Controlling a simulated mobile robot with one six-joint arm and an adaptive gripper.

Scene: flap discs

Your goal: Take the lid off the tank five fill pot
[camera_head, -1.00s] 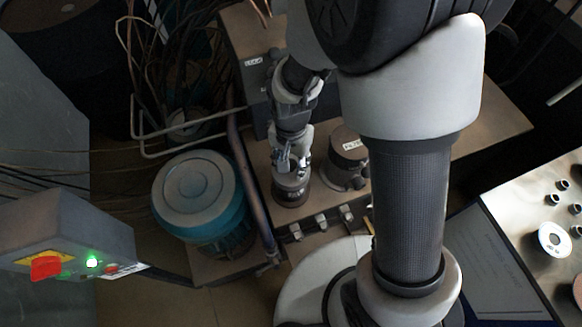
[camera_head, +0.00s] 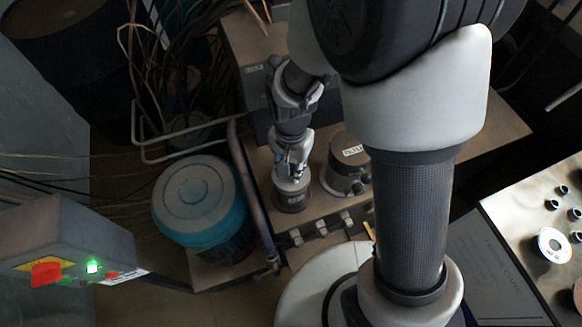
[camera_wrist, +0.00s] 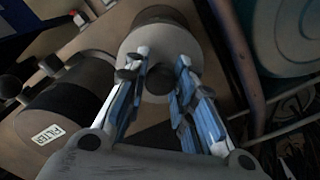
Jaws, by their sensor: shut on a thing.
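The fill pot (camera_head: 292,200) is a short dark cylinder with a label on its side, standing on the brown bench beside the filter housing. In the wrist view its dark body (camera_wrist: 160,14) lies behind a pale round lid (camera_wrist: 150,43) with a dark knob (camera_wrist: 158,81). My gripper (camera_head: 291,172) points down over the pot. In the wrist view my gripper (camera_wrist: 156,88) has its blue-padded fingers on both sides of the knob, shut on the lid by its knob. I cannot tell whether the lid is seated or slightly raised.
The filter housing (camera_head: 348,160), labelled FILTER, stands close to the right of the pot. A row of small valves (camera_head: 320,228) lies in front. A pipe (camera_head: 250,180) and a blue drum (camera_head: 200,205) are to the left. A grey control box (camera_head: 70,240) is at lower left.

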